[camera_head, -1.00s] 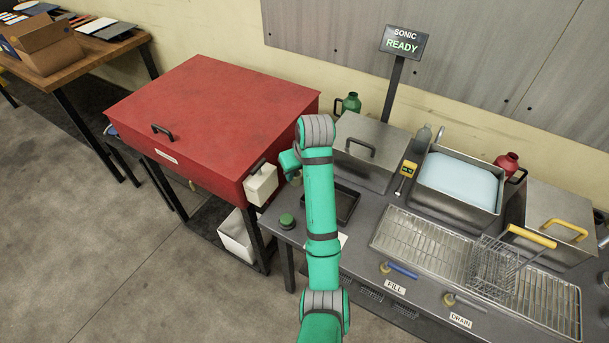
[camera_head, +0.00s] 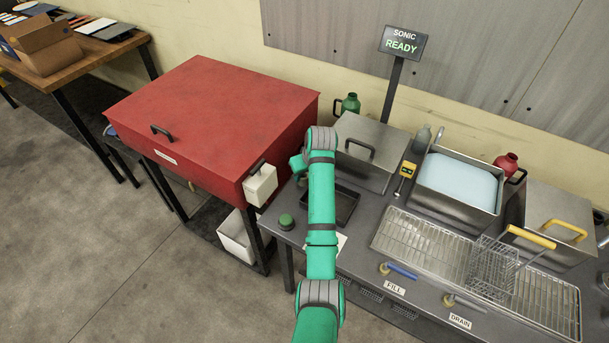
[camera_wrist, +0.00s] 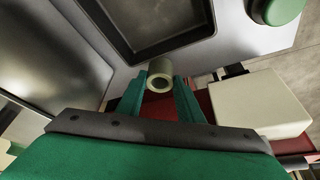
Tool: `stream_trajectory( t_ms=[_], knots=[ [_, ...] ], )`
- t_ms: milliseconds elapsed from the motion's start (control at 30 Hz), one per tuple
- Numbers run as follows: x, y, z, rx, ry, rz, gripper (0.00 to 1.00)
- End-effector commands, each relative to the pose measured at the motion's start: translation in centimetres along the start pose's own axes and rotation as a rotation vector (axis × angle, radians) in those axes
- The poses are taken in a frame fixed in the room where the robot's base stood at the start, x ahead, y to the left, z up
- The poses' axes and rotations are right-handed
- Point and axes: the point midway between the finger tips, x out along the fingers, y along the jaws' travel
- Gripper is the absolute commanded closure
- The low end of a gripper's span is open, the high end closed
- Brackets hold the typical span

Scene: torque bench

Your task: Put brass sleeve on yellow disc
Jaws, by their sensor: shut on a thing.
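My gripper (camera_wrist: 160,86) is shut on a short, pale brass-toned sleeve (camera_wrist: 159,74), with one green finger on each side of it. The sleeve's round open end faces the wrist camera. In the wrist view it is seen in front of the near edge of the dark tray; I cannot tell its height above the bench. I cannot make out a yellow disc in either view.
A dark shallow tray (camera_head: 346,207) and a green button (camera_head: 287,221) are on the bench near my arm. A red cabinet (camera_head: 210,110) with a white box (camera_head: 261,186) stands left. A lidded metal tank (camera_head: 372,140) stands behind; wire racks (camera_head: 415,243) lie right.

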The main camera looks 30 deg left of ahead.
Motion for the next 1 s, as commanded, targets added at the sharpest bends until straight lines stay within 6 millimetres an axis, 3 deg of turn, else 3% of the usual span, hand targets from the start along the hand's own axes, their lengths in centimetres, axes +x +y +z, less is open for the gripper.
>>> stream_trajectory(
  t_ms=[433, 467, 500, 833, 1000],
  knots=[
    [0.9, 0.0, 0.3, -0.001, 0.002, 0.001, 0.98],
    [1.0, 0.0, 0.4, -0.001, 0.001, 0.001, 0.64],
    [0.9, 0.0, 0.4, -0.001, 0.001, 0.001, 0.59],
    [0.8, 0.1, 0.3, 0.000, 0.002, 0.002, 0.59],
    [-0.9, 0.1, 0.2, 0.000, 0.004, 0.003, 0.59]
  ],
)
